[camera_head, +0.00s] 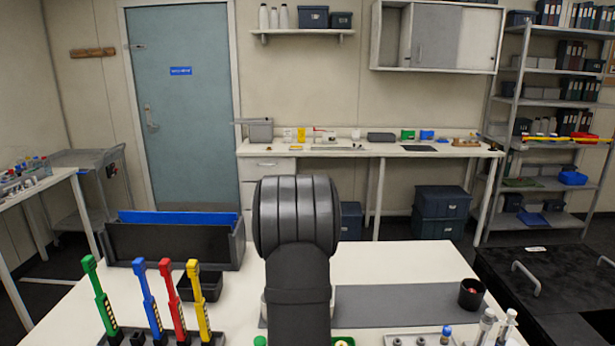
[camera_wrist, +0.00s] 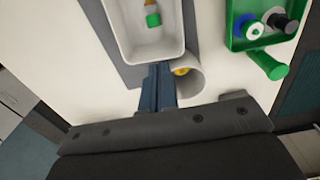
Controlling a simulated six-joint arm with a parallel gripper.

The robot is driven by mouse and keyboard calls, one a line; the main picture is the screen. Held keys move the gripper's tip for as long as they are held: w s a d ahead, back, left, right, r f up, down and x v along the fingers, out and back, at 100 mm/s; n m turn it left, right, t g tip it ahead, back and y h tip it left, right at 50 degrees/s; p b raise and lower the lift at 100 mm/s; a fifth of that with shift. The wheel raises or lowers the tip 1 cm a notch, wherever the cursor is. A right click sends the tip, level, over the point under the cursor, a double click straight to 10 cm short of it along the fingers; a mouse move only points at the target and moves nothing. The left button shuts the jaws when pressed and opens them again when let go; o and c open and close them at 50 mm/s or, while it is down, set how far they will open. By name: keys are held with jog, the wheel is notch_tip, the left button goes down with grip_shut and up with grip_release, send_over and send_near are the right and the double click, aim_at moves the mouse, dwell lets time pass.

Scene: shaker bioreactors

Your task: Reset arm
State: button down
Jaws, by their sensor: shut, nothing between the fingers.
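My gripper (camera_wrist: 157,72) shows in the wrist view with its two dark blue fingers together and nothing between them. The fingertips are close to the near edge of a white tray (camera_wrist: 118,42), beside a white cylindrical cup (camera_wrist: 190,77) with something yellow inside. I cannot tell whether they touch either one. In the head view my dark arm stands in the middle of the table, and the gripper itself is not visible there.
The white table (camera_head: 420,262) holds a grey mat (camera_head: 390,304), a black cup (camera_head: 472,294), a black bin (camera_head: 170,247), and upright coloured tools, including a green one (camera_head: 99,297). In the wrist view, the white tray holds a green-capped item (camera_wrist: 153,19); a green tray (camera_wrist: 236,38) holds round pieces.

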notch_tip(320, 180, down, 10)
jog(key=shift+f, duration=0.1)
jog(key=shift+d, duration=0.2)
jog(key=shift+r, duration=0.2)
jog(key=shift+a+r, duration=0.15)
jog(key=shift+a, duration=0.05)
notch_tip(320, 180, up, 17)
dwell(0.5)
jog(key=shift+f, duration=8.65)
jog(key=shift+d+f, duration=0.1)
jog(key=shift+d, duration=0.6)
